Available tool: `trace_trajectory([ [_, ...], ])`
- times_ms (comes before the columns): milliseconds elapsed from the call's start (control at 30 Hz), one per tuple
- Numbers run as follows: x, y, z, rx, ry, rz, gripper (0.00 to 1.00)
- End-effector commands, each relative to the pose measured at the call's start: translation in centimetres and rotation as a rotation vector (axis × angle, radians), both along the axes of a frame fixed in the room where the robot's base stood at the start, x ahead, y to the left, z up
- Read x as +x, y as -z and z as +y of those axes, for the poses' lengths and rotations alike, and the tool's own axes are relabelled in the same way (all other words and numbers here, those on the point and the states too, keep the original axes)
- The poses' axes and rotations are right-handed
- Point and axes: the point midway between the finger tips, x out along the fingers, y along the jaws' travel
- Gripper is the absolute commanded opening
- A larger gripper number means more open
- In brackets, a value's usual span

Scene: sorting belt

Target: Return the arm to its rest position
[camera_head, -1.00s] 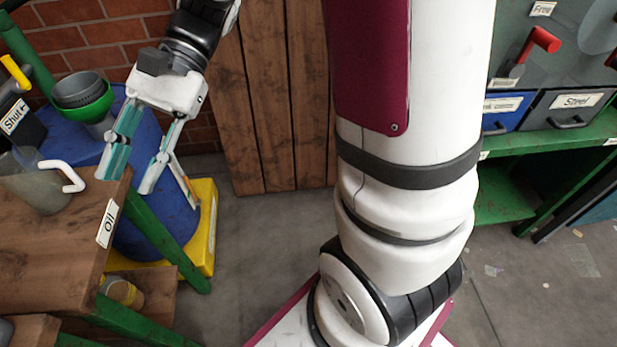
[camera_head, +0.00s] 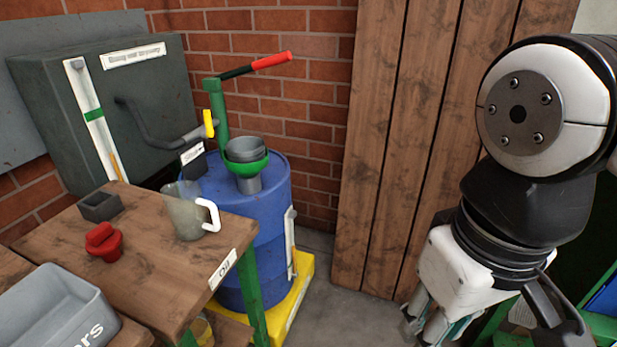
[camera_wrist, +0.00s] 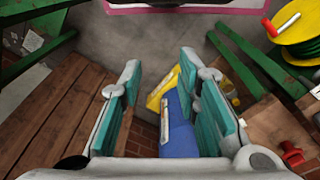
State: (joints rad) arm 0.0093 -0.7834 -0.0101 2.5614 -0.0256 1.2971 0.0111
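My gripper (camera_head: 432,328) hangs at the lower right in the head view, pointing down, its fingers partly cut off by the frame's lower edge. In the wrist view my gripper (camera_wrist: 165,100) shows two teal-padded fingers standing wide apart with nothing between them. Beyond the gap are the floor, a blue barrel (camera_wrist: 176,125) and its yellow base (camera_wrist: 160,92), all well below the fingers. My black and white arm links fill the right side of the head view.
A wooden table (camera_head: 150,245) at left carries a clear jug (camera_head: 187,215), a red cap (camera_head: 103,242) and a small dark block (camera_head: 99,206). A grey bin (camera_head: 50,315) stands in front. The blue barrel (camera_head: 262,235) holds a pump and funnel. Wooden planks (camera_head: 385,150) line the wall.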

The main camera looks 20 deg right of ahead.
Motion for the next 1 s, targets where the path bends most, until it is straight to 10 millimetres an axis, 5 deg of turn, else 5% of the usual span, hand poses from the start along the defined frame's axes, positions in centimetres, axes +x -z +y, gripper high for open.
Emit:
trace_trajectory([
  [600, 0.0, 0.0, 0.1, 0.002, 0.002, 0.001, 0.3],
  [1000, 0.6, -7.1, 0.2, 0.005, -0.007, -0.092, 0.3],
])
